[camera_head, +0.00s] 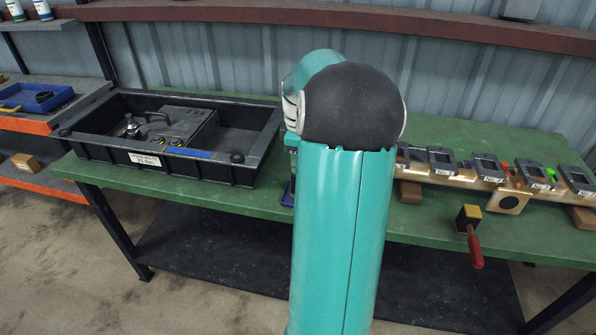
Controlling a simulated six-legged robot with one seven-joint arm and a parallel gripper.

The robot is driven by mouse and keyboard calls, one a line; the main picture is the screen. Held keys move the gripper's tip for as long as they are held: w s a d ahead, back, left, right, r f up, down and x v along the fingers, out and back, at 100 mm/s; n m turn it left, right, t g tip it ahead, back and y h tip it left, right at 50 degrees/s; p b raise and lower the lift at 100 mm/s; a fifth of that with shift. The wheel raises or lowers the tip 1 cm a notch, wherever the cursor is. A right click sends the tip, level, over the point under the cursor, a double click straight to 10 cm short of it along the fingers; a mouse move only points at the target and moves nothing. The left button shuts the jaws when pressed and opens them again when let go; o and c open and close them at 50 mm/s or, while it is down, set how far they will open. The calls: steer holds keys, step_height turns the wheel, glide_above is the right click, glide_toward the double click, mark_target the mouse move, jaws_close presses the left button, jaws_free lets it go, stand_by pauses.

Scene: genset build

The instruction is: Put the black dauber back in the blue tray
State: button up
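A blue tray (18,108) sits at the far left on the orange-edged shelf, with a small dark round item (44,96) in it that is too small to identify. I cannot make out the black dauber for certain. My teal arm fills the middle of the picture and hides part of the green bench. My gripper is not visible; it may be behind the arm. A small blue piece (288,193) shows at the arm's left edge on the bench, mostly hidden.
A large black tray (95,150) with a grey case (170,125) stands on the bench's left. At right, a tan rail (450,178) holds several grey frames. A black-and-yellow block (468,217) with a red handle is at the front edge. A cardboard-coloured box (25,162) is on the lower shelf.

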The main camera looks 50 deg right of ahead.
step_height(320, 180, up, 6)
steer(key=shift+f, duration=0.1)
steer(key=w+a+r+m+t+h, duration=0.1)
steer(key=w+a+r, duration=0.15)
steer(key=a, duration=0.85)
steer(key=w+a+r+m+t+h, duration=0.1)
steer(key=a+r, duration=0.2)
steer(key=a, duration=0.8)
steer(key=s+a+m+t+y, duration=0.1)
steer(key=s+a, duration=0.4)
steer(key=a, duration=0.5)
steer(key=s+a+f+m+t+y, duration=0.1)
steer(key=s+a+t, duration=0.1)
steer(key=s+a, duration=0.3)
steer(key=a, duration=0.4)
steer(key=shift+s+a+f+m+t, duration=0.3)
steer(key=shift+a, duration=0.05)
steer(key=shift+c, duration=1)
